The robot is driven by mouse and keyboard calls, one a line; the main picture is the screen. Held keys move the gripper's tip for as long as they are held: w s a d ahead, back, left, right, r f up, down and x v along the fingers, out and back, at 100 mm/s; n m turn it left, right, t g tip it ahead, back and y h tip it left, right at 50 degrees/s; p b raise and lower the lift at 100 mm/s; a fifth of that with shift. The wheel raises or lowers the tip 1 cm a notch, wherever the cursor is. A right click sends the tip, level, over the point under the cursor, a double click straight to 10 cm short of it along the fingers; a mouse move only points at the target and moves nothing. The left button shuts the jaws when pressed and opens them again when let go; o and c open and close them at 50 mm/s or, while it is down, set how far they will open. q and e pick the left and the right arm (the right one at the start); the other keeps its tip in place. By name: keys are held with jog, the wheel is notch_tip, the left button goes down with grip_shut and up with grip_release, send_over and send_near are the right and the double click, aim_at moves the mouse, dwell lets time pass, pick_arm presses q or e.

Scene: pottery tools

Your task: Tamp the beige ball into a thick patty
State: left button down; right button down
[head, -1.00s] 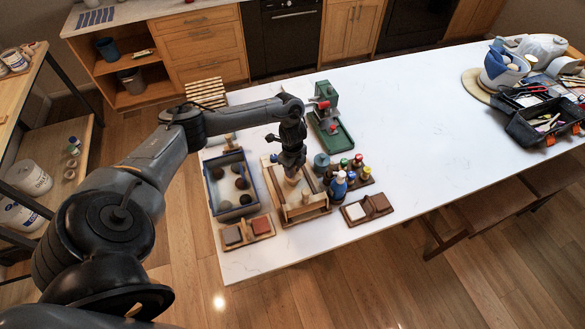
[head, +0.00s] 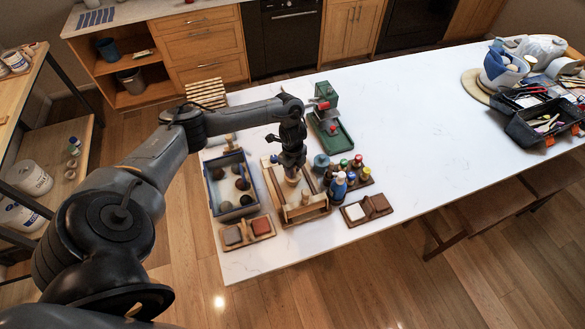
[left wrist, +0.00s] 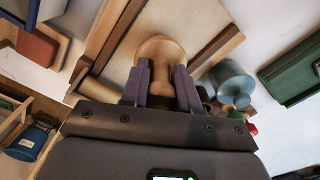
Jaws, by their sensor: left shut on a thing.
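My left gripper (left wrist: 159,88) is shut on the handle of a pale wooden tamper (left wrist: 160,50). The tamper's round head points down over the wood-framed work board (left wrist: 113,62). In the head view, my left gripper (head: 292,167) and the tamper are over the upper middle of this board (head: 281,202). My right gripper is not in view.
A blue-rimmed tray (head: 211,196) with several dark lumps stands left of the board. Close on the right are a blue-grey pot (head: 321,163) and several bottles (head: 339,186).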

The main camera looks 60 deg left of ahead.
pick_arm(q)
jog(key=shift+f+b, duration=0.35)
jog(key=shift+f, duration=0.35)
jog(key=shift+f, duration=0.15)
dwell(0.3)
jog(key=shift+s+r+p, duration=0.1)
jog(key=shift+r+p, duration=0.85)
jog(key=shift+r, duration=0.05)
jog(key=shift+f+b, duration=0.3)
jog(key=shift+f, duration=0.1)
jog(key=shift+f+b, duration=0.35)
jog(key=shift+f, duration=0.3)
